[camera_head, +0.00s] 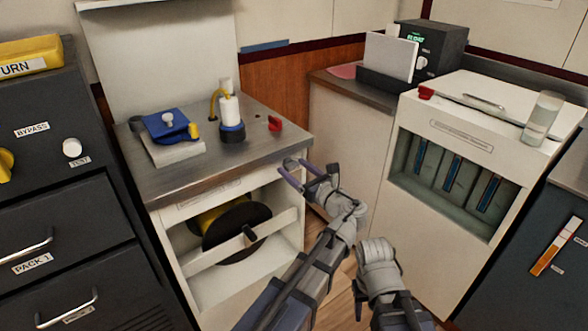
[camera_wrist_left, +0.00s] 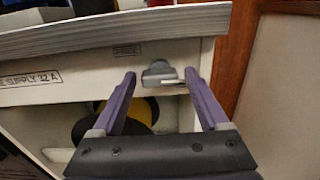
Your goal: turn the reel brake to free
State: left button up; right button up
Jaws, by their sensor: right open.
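The reel brake is a small grey lever (camera_wrist_left: 160,74) on the front of the white reel cabinet (camera_head: 180,222), just below the worktop edge. Its thin light handle points to the right in the left wrist view. My left gripper (camera_head: 291,165) is open, its two purple fingers pointing at the cabinet front. In the left wrist view the lever lies between the fingers, with the handle end close to the right finger; I cannot tell whether they touch. In the head view the fingers largely hide the lever. My right arm shows at the bottom, but its gripper fingers do not.
A reel (camera_head: 237,228) sits in the cabinet opening behind a white bar. On the worktop (camera_head: 180,185) stand a blue device (camera_head: 168,126), a white cylinder (camera_head: 231,115) and a red knob (camera_head: 275,123). A white chest (camera_head: 460,142) stands right, dark drawers (camera_head: 50,205) left.

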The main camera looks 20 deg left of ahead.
pick_arm(q)
grip_shut()
dwell(0.4)
jog(key=n, duration=0.4)
jog(key=shift+n, duration=0.3)
jog(key=n, duration=0.4)
jog(key=shift+n, duration=0.3)
jog(key=n, duration=0.4)
jog(key=shift+n, duration=2.3)
